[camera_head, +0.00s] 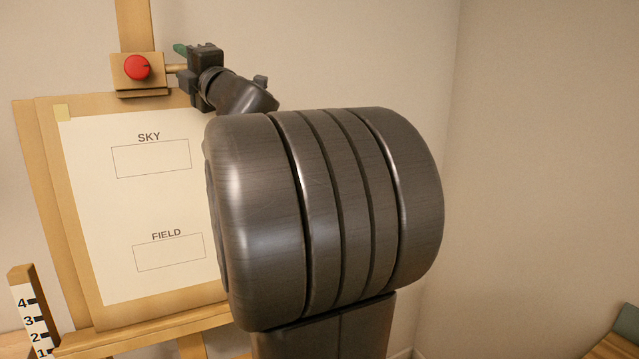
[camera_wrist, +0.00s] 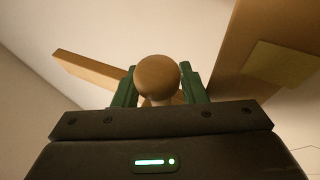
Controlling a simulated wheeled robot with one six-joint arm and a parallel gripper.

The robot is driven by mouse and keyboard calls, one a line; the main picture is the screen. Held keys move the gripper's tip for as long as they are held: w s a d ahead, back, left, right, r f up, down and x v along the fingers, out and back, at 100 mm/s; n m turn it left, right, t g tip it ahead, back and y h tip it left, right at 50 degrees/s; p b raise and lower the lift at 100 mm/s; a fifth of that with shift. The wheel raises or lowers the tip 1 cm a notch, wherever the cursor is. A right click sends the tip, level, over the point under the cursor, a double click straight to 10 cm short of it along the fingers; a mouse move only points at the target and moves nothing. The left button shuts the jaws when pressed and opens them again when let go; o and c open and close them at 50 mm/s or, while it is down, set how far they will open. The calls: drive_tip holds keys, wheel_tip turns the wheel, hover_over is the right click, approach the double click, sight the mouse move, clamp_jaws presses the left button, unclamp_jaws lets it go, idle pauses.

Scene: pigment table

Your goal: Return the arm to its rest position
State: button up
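My gripper (camera_wrist: 159,78) is at the upper part of the wooden easel, right of the block (camera_head: 124,72) with the red knob (camera_head: 137,67). In the wrist view its two green fingers stand apart, one on each side of a round wooden knob (camera_wrist: 158,76). The knob fills most of the gap. I cannot tell whether the fingers press on it or stand just clear. In the head view one green fingertip (camera_head: 180,48) shows, and a short rod runs from the block towards the gripper. My arm is stretched out to the easel. Its large dark joint hides the easel's right side.
A white sheet (camera_head: 95,230) marked SKY and FIELD is on the easel board, close left of my arm. A numbered post (camera_head: 29,312) stands at the lower left. A wooden surface (camera_head: 618,345) shows at the lower right. Bare wall lies right of the arm.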

drive_tip(key=shift+w+a+r+p, duration=0.1)
drive_tip(key=shift+w+r+p, duration=0.05)
drive_tip(key=shift+r+p, duration=0.2)
drive_tip(key=shift+r, duration=0.25)
